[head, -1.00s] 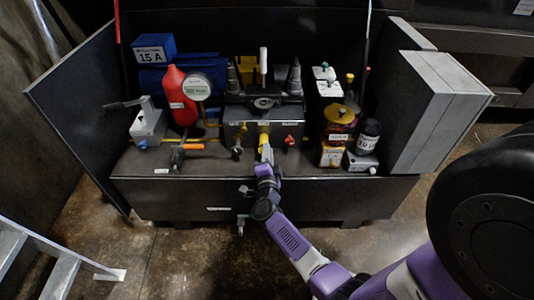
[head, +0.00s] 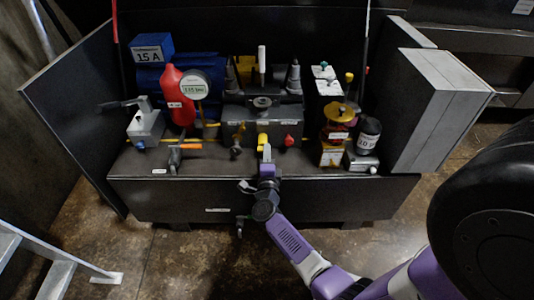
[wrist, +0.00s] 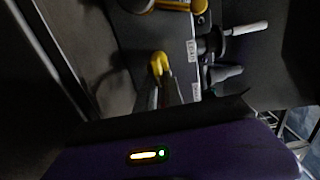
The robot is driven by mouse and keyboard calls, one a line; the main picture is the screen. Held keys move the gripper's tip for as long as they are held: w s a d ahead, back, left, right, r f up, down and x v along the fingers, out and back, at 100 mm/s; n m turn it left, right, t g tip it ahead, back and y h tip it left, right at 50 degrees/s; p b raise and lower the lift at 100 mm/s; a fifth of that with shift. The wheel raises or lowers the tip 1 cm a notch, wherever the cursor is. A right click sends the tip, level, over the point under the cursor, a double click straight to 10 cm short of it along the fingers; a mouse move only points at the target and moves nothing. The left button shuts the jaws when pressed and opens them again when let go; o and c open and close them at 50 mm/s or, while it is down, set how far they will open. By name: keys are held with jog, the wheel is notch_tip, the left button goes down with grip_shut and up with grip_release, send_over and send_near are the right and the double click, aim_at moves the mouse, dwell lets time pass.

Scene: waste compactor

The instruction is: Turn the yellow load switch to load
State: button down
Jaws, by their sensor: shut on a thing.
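Open floor lies in front of the cabinet (head: 190,200).

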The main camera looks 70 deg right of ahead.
jog(key=c, duration=1.5)
grip_release()
jog(key=shift+o, duration=0.2)
jog(key=shift+a, duration=0.1)
jog(key=p+v, duration=0.1)
jog(key=v, duration=0.6)
jog(key=shift+s+a+p, duration=0.2)
jog(key=shift+a+p, duration=0.1)
jog(key=shift+p, duration=0.1)
